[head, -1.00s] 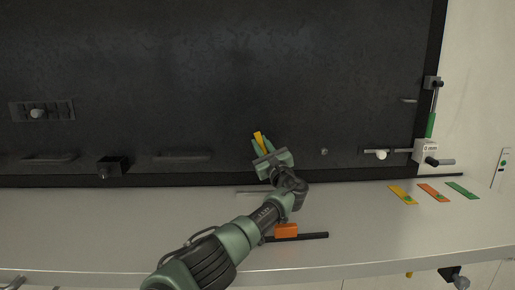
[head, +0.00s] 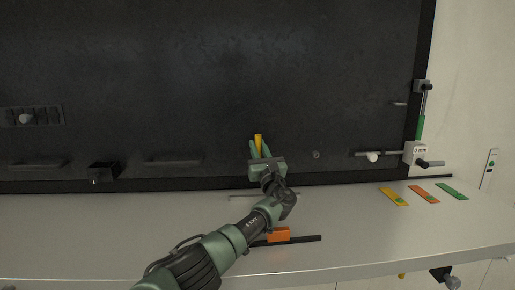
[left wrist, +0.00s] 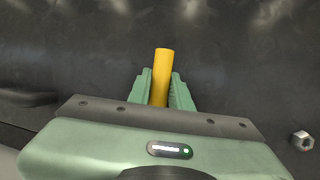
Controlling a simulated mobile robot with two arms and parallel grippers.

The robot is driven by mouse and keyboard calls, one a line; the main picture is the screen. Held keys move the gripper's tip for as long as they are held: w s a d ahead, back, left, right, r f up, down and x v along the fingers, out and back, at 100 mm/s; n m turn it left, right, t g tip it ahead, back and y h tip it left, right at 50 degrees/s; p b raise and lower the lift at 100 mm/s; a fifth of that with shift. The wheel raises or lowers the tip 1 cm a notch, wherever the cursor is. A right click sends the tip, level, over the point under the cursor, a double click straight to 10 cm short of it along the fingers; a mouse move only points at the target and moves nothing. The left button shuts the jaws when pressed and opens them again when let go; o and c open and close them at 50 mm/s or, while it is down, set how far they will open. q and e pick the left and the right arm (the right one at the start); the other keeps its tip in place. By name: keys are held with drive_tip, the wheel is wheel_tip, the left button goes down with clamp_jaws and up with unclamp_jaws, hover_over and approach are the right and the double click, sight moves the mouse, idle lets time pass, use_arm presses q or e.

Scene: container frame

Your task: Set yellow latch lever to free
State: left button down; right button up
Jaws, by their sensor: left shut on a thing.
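The yellow latch lever (head: 258,142) is on the dark panel, in the middle of the head view, and points nearly straight up. My left gripper (head: 260,152) is shut on it, with one green finger on each side. In the left wrist view the lever (left wrist: 163,66) stands upright between the fingertips of the gripper (left wrist: 161,88), and its upper end sticks out beyond them. The lever's lower end and pivot are hidden behind the gripper. My right gripper is not in view.
The dark panel (head: 200,80) fills the back. An orange block (head: 278,234) and a black bar lie on the grey counter (head: 340,215). Yellow (head: 394,197), orange (head: 424,194) and green (head: 453,190) tags lie at the right. A white-knobbed bolt (head: 372,156) is right of the lever.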

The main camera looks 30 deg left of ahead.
sight(259, 150)
use_arm(q)
drive_tip(key=shift+r, duration=0.15)
drive_tip(key=c, duration=1.3)
unclamp_jaws()
drive_tip(key=shift+w, duration=0.1)
drive_tip(key=shift+f, duration=0.2)
drive_tip(key=b+v, duration=0.1)
drive_tip(key=v, duration=0.4)
drive_tip(key=shift+d+f, duration=0.15)
drive_tip(key=shift+d, duration=0.05)
drive_tip(key=s+d+b, duration=0.2)
drive_tip(key=s+d, duration=0.5)
drive_tip(key=s, duration=0.2)
drive_tip(key=shift+d+r+b, duration=0.25)
drive_tip(key=shift+d+b, duration=0.15)
